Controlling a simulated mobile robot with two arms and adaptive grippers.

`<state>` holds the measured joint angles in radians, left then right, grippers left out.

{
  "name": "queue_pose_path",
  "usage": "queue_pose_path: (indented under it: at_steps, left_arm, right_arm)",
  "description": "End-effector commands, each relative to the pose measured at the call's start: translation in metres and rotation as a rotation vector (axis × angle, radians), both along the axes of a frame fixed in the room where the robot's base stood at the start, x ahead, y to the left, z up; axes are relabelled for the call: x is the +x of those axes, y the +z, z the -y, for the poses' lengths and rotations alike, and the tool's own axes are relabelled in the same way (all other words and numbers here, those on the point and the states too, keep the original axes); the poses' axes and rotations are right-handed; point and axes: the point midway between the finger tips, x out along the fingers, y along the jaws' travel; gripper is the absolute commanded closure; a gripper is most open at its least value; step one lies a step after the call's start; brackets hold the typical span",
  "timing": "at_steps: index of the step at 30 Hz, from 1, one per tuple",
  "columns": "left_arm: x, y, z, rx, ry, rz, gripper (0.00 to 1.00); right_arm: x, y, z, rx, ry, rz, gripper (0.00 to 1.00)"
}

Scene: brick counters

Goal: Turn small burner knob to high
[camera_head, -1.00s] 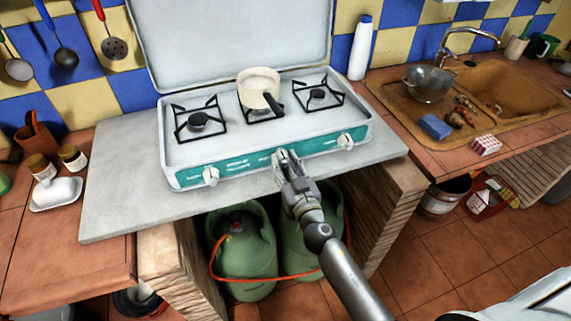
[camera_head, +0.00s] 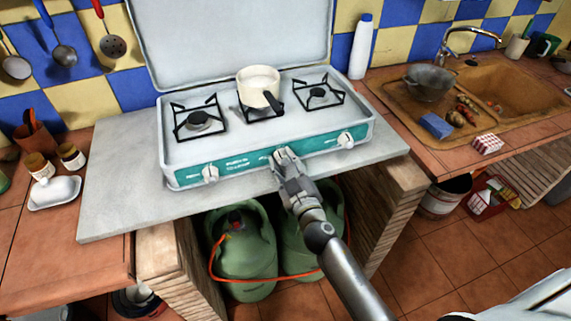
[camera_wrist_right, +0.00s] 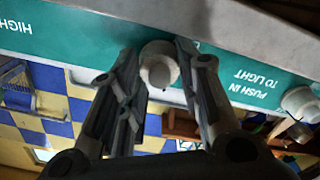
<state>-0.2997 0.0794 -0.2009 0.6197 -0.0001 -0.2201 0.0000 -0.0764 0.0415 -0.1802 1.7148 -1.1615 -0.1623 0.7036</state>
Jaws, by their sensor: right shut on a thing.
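The white gas stove (camera_head: 350,117) has a teal front panel (camera_head: 240,163) with three white knobs. The left knob (camera_head: 210,173) and right knob (camera_head: 346,140) are clear of me. My right gripper (camera_head: 284,158) is at the middle of the panel and covers the middle knob in the head view. In the right wrist view, the fingers of my gripper (camera_wrist_right: 158,72) are around the white middle knob (camera_wrist_right: 158,66), shut on it. Its pointer setting cannot be read. My left gripper is not in view.
A cream pan (camera_head: 259,82) with a dark handle sits on the middle burner. The stove lid (camera_head: 230,40) stands open behind. Green gas bottles (camera_head: 240,255) stand under the grey counter slab (camera_head: 115,190). A sink (camera_head: 515,85) is at the right.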

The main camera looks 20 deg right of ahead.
Motion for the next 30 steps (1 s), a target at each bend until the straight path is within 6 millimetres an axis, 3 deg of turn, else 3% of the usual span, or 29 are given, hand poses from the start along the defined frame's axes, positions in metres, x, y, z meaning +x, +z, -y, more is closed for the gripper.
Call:
queue_pose_path:
  at_steps: [30]
  left_arm:
    - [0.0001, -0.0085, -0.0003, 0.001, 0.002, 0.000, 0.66]
  right_arm:
    - [-0.0001, -0.0015, -0.0012, -0.916, 0.001, 0.032, 0.92]
